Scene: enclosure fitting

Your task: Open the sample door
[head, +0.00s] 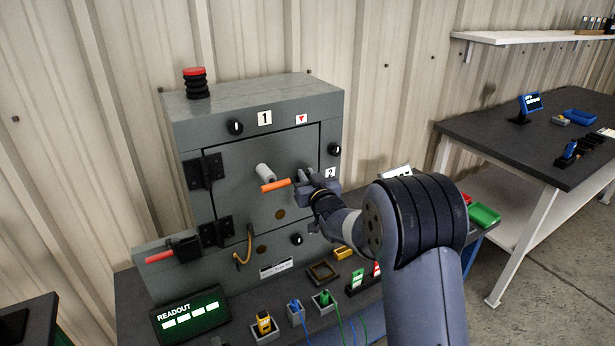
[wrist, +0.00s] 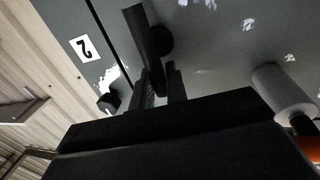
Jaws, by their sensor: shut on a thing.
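The sample door (head: 225,190) is a grey panel in the front of a grey enclosure (head: 255,97), hinged on its left side. It looks flush with the enclosure front. A grey cylinder with an orange bar (head: 275,185) sticks out from its middle; the cylinder also shows at the right of the wrist view (wrist: 283,93). My gripper (head: 306,183) is at the door's right side. In the wrist view its fingers (wrist: 163,85) are shut on a black handle (wrist: 143,35) near the door's seam. In the head view the gripper mostly hides this handle.
Black knobs (head: 236,127) sit around the door frame. A red-handled lever (head: 160,257) is at lower left. A green readout (head: 190,316), small coloured connectors (head: 264,323) and cables are on the bench in front. A second table (head: 520,135) stands to the right.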

